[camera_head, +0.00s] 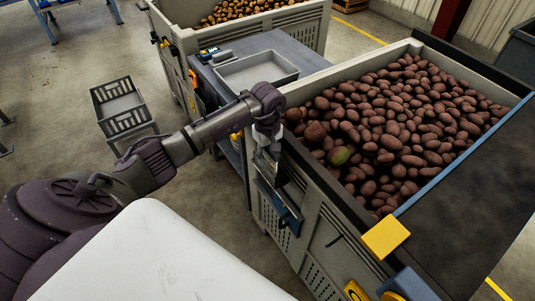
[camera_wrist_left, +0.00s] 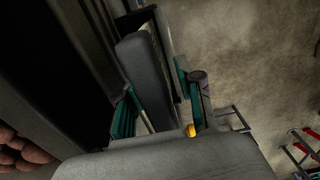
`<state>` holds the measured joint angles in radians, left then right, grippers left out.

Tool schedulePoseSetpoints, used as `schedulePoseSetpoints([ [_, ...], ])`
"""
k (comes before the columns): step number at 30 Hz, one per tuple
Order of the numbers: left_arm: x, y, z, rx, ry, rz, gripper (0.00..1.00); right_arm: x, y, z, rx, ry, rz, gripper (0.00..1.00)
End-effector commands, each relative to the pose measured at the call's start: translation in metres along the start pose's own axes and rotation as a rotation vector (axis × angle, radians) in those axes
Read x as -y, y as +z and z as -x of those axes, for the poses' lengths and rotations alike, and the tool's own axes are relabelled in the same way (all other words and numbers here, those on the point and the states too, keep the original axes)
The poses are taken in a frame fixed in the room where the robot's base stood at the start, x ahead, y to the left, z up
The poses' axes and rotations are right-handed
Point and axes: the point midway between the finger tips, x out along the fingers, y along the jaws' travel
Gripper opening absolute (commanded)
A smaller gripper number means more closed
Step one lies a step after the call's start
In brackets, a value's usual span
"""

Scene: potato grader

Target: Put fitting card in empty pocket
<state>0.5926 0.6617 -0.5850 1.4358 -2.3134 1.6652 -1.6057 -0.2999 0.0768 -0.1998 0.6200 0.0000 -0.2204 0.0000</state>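My left gripper (camera_head: 267,150) hangs, fingers down, at the near left corner of the potato-filled crate (camera_head: 330,222). In the left wrist view its teal-padded fingers (camera_wrist_left: 160,105) stand apart on either side of a grey slab-like part; I cannot tell whether they touch it. No card can be made out clearly between the fingers. A dark blue holder (camera_head: 288,216) hangs on the crate's near side just below the gripper. I cannot tell whether it is a pocket or whether it is empty. My right gripper is out of view.
A grey table with a shallow tray (camera_head: 256,72) stands behind the arm. Another potato crate (camera_head: 176,58) is at the back. A yellow plate (camera_head: 386,237) sits near the dark conveyor (camera_head: 470,190) on the right.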

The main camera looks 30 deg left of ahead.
Motion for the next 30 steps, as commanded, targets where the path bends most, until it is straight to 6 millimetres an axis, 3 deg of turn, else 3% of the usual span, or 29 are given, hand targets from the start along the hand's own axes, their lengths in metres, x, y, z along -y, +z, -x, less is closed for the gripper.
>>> schedulePoseSetpoints([
  [5, -0.001, -0.001, 0.021, -0.004, 0.005, -0.001, 0.36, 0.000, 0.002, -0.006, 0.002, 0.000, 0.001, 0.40],
  [12, -0.001, -0.002, 0.074, -0.005, 0.006, 0.000, 0.36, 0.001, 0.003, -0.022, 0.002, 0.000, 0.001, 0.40],
  [18, -0.001, -0.001, 0.107, -0.002, 0.003, 0.001, 0.36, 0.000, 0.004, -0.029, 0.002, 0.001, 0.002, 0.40],
  [23, 0.000, 0.000, 0.120, 0.000, 0.001, 0.000, 0.36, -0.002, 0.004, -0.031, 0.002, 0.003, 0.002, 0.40],
  [30, 0.000, 0.000, 0.122, 0.001, -0.001, 0.000, 0.36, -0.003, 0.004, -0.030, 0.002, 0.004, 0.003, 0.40],
])
